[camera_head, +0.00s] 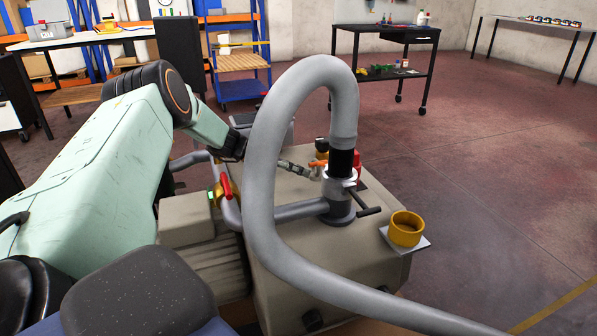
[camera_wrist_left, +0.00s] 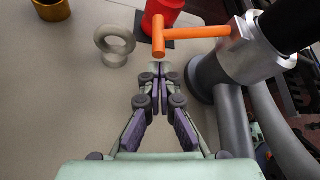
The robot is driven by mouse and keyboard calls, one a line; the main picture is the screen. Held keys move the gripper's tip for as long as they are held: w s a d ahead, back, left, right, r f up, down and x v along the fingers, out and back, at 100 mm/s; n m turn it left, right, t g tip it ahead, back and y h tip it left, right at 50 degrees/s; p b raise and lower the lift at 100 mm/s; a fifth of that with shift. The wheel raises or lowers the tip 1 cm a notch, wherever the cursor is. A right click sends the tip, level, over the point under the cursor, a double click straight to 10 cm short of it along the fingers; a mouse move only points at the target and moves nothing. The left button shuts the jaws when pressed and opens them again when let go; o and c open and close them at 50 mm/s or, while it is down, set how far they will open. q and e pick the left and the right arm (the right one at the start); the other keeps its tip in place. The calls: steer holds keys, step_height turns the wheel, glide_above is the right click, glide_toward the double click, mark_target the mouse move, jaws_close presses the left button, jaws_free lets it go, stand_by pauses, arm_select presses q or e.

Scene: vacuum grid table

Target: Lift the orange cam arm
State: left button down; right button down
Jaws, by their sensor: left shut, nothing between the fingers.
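The orange cam arm (camera_wrist_left: 193,33) is a T-shaped lever on the side of the silver pipe coupling (camera_wrist_left: 251,50) in the left wrist view. In the head view my left gripper (camera_head: 312,173) reaches in from the left beside the coupling. My right gripper is not in view.
A thick grey hose (camera_head: 262,190) arches over the grey table (camera_head: 290,240). A yellow cup (camera_head: 406,229) sits at the right corner. A red-handled valve (camera_head: 225,187) is on the left.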

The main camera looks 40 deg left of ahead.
arm_select(q)
steer(key=shift+w+a+r+m+t+y+p, duration=0.15)
steer(key=shift+r+m+y+p, duration=0.1)
steer(key=shift+r+p, duration=0.15)
steer(key=shift+a+r+m+t+y+p, duration=0.1)
steer(key=shift+r+m+t+y+p, duration=0.05)
steer(key=shift+r+y+p, duration=0.15)
steer(key=shift+a+r+m+y+p, duration=0.1)
steer(key=shift+r+m+y+p, duration=0.15)
steer(key=shift+r+m+p, duration=0.15)
steer(key=shift+w+a+r, duration=0.1)
steer(key=shift+w+r, duration=0.05)
steer(key=shift+r, duration=0.25)
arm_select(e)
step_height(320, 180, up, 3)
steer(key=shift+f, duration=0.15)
arm_select(q)
steer(key=shift+r+p, duration=0.1)
steer(key=shift+p, duration=0.25)
